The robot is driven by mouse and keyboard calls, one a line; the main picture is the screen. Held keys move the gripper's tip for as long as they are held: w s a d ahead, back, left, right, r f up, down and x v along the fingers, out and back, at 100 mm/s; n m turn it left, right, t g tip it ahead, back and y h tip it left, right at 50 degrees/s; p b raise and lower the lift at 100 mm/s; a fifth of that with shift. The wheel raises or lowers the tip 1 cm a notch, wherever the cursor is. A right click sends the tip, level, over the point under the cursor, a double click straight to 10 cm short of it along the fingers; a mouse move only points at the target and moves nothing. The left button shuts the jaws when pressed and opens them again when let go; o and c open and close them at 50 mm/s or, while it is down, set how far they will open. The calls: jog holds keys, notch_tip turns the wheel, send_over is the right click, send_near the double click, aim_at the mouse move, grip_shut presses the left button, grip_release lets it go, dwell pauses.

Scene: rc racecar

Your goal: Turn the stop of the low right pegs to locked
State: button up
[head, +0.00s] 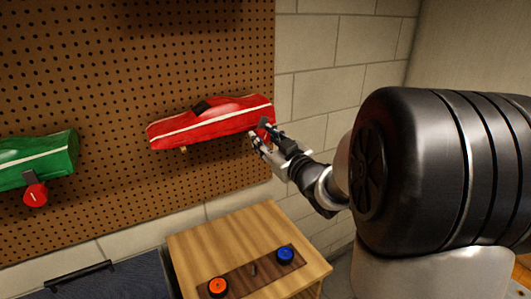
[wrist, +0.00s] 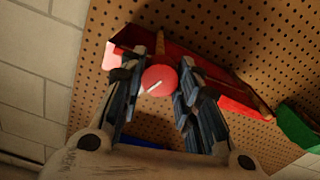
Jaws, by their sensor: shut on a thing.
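The red stop (wrist: 160,80) is a round knob with a white line, seen between my fingers in the wrist view. The line slants, rising to the right there. My gripper (wrist: 161,84) is shut on this stop, one finger on each side. In the head view my gripper (head: 258,139) reaches in from the right, at the right end of the red car body (head: 212,123). That body sits on pegs of the brown pegboard (head: 110,95). The stop is mostly hidden behind my fingers there.
A green car body (head: 40,158) hangs at the left, with another red stop (head: 35,194) below it. A wooden cabinet (head: 215,240) below carries an orange disc (head: 218,286) and a blue disc (head: 285,254). A dark blue chest (head: 115,285) stands at lower left.

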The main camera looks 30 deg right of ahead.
jog(key=shift+f+n+b, duration=0.1)
jog(key=shift+n+b, duration=2.1)
jog(key=shift+b, duration=0.05)
jog(key=o, duration=1.1)
jog(key=shift+c, duration=0.2)
jog(key=s, duration=1.2)
jog(key=shift+d, duration=0.2)
